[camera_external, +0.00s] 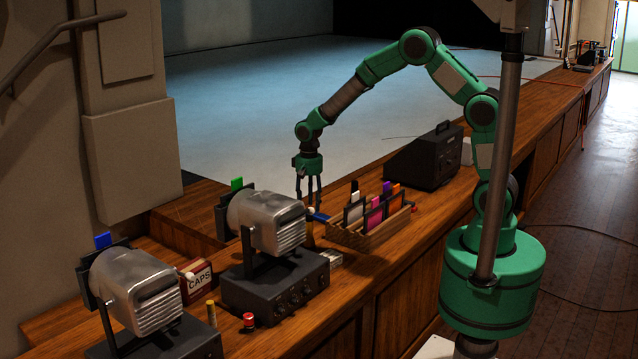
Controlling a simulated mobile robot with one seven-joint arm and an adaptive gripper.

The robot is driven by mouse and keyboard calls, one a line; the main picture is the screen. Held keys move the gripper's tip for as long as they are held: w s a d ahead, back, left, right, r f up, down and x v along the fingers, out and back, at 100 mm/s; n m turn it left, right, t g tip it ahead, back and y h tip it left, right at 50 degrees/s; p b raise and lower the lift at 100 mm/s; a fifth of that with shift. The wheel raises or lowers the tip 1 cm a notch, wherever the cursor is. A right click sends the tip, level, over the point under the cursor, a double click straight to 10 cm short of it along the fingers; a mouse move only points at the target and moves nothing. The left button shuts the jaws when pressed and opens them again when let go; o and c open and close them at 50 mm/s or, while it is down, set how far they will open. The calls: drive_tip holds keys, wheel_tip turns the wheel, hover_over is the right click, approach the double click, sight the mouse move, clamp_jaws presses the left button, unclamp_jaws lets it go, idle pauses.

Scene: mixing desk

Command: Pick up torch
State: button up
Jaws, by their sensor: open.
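My gripper (309,199) points straight down above the wooden counter, behind the nearer end of the slotted wooden rack. Its fingers are spread and hold nothing that I can see. A small blue item (319,217) with a pale end lies just below the fingertips, beside the rack and close to the right-hand stage lamp. It may be the torch, but it is too small to be sure. The fingers appear above it; contact cannot be made out. The lamp partly hides the area beneath my gripper.
The rack (366,240) holds several coloured cards. Two metal stage lamps (270,222) stand left on dark boxes. A red CAPS box (197,282), a yellow tube (211,313) and a red-topped item (248,321) sit nearby. A black speaker-like case (425,158) stands beyond the rack.

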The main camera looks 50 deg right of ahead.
sight(309, 233)
drive_tip(key=shift+f+b, duration=0.65)
drive_tip(key=shift+f, duration=3.6)
drive_tip(key=shift+f, duration=0.1)
drive_tip(key=shift+w+f+b, duration=0.15)
drive_tip(key=shift+f+b, duration=0.6)
drive_tip(key=shift+f, duration=1.75)
clamp_jaws()
